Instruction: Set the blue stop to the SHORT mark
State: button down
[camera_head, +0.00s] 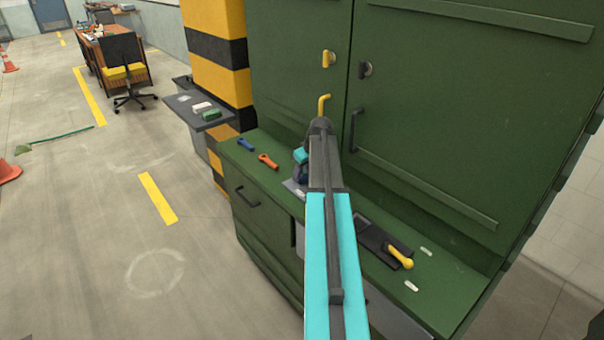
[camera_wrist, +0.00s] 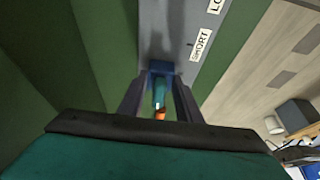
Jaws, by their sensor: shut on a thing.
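The blue stop (camera_wrist: 160,68) sits on a grey strip (camera_wrist: 165,25) in the wrist view. My gripper (camera_wrist: 158,96) is shut on it, one dark finger on each side. A small teal piece with an orange end shows between the fingers; I cannot tell what it is. The white SHORT label (camera_wrist: 201,45) lies right of the strip's middle, slightly beyond the stop in the picture. Another label, partly cut off and reading "LO", is at the top edge (camera_wrist: 216,5). In the head view my arm hides the stop and most of the gripper.
A green cabinet (camera_head: 480,110) rises behind the green bench ledge (camera_head: 440,290). A blue handle (camera_head: 245,144) and an orange handle (camera_head: 268,161) lie left of my arm. A yellow-knobbed lever (camera_head: 400,258) is on the right. A yellow-black pillar (camera_head: 215,50) stands at left.

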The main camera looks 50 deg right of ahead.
jog(key=shift+s+a+b, duration=0.15)
jog(key=shift+s+b, duration=0.15)
jog(key=shift+s, duration=1.05)
jog(key=shift+s+a+b, duration=0.15)
jog(key=shift+s+b, duration=0.15)
jog(key=shift+s, duration=1.05)
jog(key=c, duration=1.3)
grip_release()
jog(key=shift+r, duration=0.1)
jog(key=shift+r+b, duration=0.65)
jog(key=shift+r, duration=0.8)
jog(key=shift+s+a+r, duration=0.15)
jog(key=shift+r, duration=0.05)
jog(key=shift+s+a+r+b, duration=0.25)
jog(key=shift+s+a+b, duration=0.25)
jog(key=shift+s+a, duration=1.35)
jog(key=shift+s+a+r+b, duration=0.25)
jog(key=shift+s+a+b, duration=0.3)
jog(key=shift+s+a, duration=1.3)
jog(key=shift+s+a+r+b, duration=0.25)
jog(key=shift+s+a+b, duration=0.25)
jog(key=shift+s+a, duration=1.3)
